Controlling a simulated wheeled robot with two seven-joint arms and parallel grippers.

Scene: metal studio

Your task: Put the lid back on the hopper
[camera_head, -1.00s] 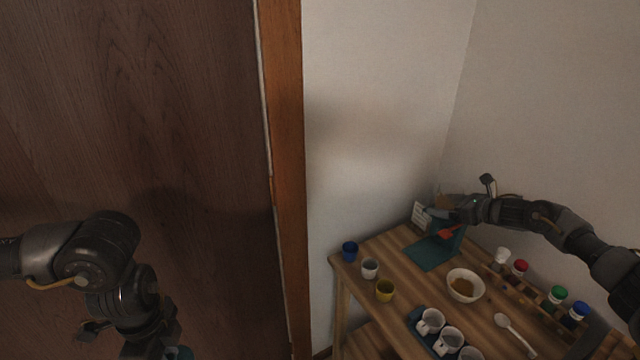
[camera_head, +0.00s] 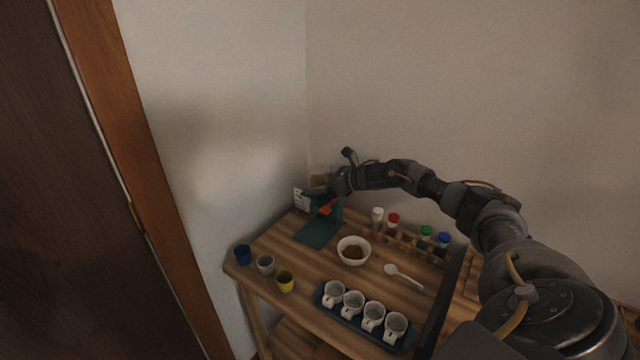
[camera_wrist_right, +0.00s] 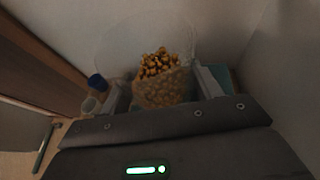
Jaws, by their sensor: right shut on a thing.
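The hopper (camera_wrist_right: 163,90) shows in the right wrist view as a see-through vessel of golden-brown beans, between and beyond my fingers. A faint clear rounded shape (camera_wrist_right: 125,45) spreads above it; I take it for the lid, though its edges are hard to separate from the hopper. My right gripper (camera_head: 318,193) is at the teal machine (camera_head: 317,233) in the table's far corner and also shows in the wrist view (camera_wrist_right: 160,92). It is shut on the lid, with the contact unclear. The arm partly hides the hopper in the head view. My left gripper is out of view.
The wooden table (camera_head: 290,262) holds a bowl of brown contents (camera_head: 353,243), a spoon (camera_head: 403,276), and a blue tray (camera_head: 350,325) of white cups. Colored cups line the left edge; capped jars (camera_head: 426,231) stand right. Walls close off the far corner.

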